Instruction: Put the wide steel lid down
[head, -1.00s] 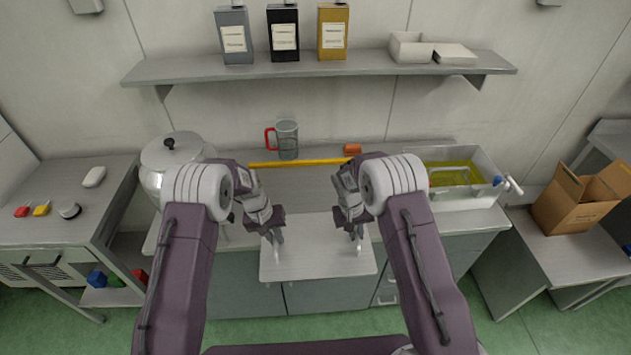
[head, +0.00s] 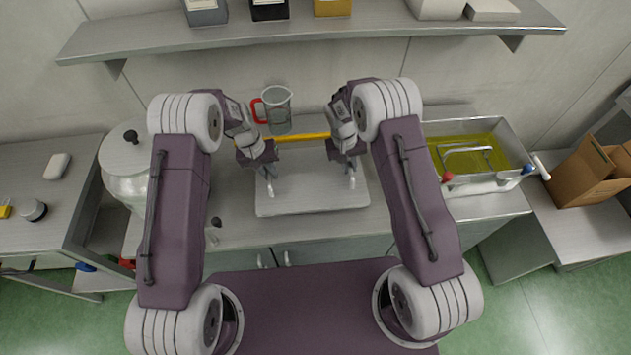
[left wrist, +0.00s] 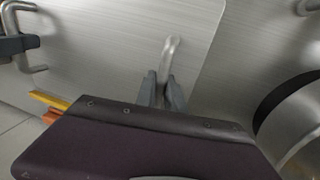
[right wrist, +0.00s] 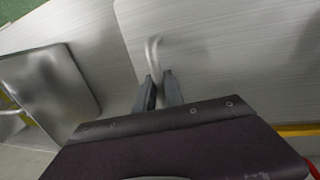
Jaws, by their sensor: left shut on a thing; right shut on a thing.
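The wide steel lid (head: 311,196) is a flat rectangular plate with two upright handles. It is level above or on the worktop in the middle of the head view; I cannot tell whether it touches. My left gripper (head: 268,176) is shut on its left handle, which also shows in the left wrist view (left wrist: 168,58). My right gripper (head: 350,172) is shut on its right handle, seen in the right wrist view (right wrist: 153,55). My grippers and forearms hide part of the lid's back edge.
A steel tub (head: 512,150) of yellow-green liquid stands right of the lid. A lidded pot (head: 126,180) stands left. Behind are a yellow bar (head: 303,137) and a clear jug (head: 278,112) with a red handle. A shelf (head: 320,35) hangs above. Worktop (head: 232,225) shows in front.

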